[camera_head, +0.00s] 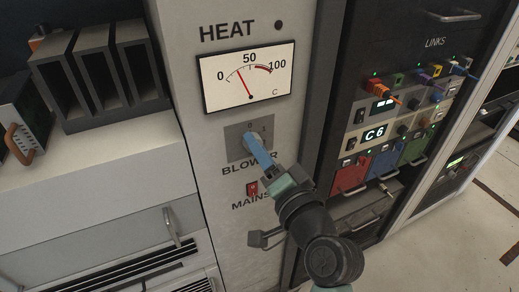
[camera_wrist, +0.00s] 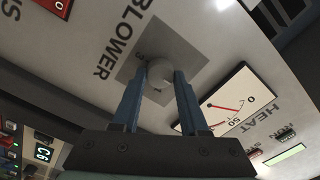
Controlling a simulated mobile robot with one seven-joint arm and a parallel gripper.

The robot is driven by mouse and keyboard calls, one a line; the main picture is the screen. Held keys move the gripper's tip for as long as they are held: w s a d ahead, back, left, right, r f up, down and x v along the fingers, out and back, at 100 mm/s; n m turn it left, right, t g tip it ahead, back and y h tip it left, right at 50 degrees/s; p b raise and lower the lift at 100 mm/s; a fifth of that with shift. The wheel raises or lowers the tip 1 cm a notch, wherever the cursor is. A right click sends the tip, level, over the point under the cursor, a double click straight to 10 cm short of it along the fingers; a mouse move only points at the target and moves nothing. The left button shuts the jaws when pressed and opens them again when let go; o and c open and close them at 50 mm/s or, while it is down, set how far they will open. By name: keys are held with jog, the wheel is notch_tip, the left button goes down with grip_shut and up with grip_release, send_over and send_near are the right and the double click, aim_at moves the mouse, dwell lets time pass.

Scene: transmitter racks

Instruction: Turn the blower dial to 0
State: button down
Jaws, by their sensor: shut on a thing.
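The blower dial is a pale round knob on a grey square plate (camera_head: 236,149), above the word BLOWER on the light cabinet front. In the wrist view the dial (camera_wrist: 161,72) sits between the tips of my two blue fingers. My gripper (camera_head: 250,141) reaches up from the lower right and is shut on the dial; its fingers hide most of the knob in the head view. A "1" shows at the plate's upper right and another mark at its top, too small to read surely. The dial's pointer direction cannot be told.
A HEAT meter (camera_head: 247,77) is above the dial, its red needle left of 50. A red MAINS switch (camera_head: 252,188) is just below, close to my wrist. A rack with orange cables (camera_head: 383,94) stands to the right. Black slotted boxes (camera_head: 100,65) stand at left.

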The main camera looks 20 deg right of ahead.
jog(key=shift+c, duration=2.2)
grip_release()
jog(key=s+b, duration=0.1)
jog(key=s, duration=1.2)
jog(key=shift+d, duration=0.25)
jog(key=shift+w, duration=0.1)
